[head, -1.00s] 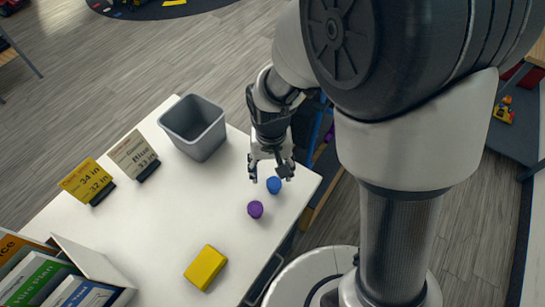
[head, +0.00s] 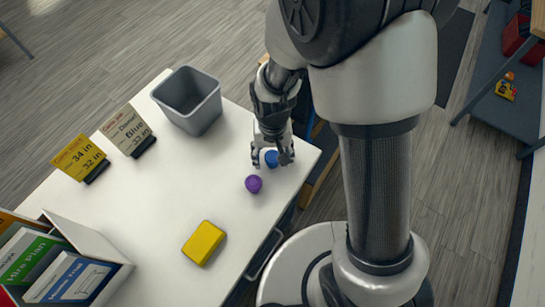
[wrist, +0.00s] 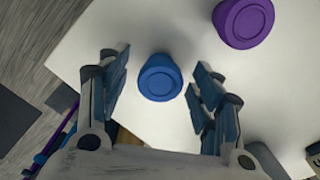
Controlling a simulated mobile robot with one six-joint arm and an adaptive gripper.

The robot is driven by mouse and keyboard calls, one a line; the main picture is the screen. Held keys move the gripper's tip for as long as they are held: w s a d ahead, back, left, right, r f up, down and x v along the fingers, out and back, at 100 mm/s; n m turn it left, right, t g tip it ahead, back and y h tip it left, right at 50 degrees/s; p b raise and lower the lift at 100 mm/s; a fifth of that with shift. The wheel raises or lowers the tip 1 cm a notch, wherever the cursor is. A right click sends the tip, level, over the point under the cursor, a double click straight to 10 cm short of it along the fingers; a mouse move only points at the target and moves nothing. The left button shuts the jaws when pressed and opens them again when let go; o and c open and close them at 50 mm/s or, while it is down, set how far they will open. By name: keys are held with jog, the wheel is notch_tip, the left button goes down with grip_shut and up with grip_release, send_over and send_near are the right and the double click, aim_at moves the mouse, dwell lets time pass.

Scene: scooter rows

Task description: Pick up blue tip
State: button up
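The blue tip (head: 271,159) is a small round blue piece on the white table near its right corner. In the wrist view the blue tip (wrist: 160,77) sits between the two spread fingers, with white table showing on both sides of it. My gripper (head: 272,160) is open and points down around the blue tip; in the wrist view its fingers (wrist: 158,85) do not touch it. A purple tip (head: 254,184) stands just in front of it, and also shows at the top right of the wrist view (wrist: 243,22).
A grey bin (head: 190,101) stands at the table's back. Two sign cards, yellow (head: 80,158) and beige (head: 127,131), stand on the left. A yellow block (head: 204,243) lies toward the front. Binders (head: 70,277) fill the lower left. The table's middle is clear.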

jog(key=c, duration=1)
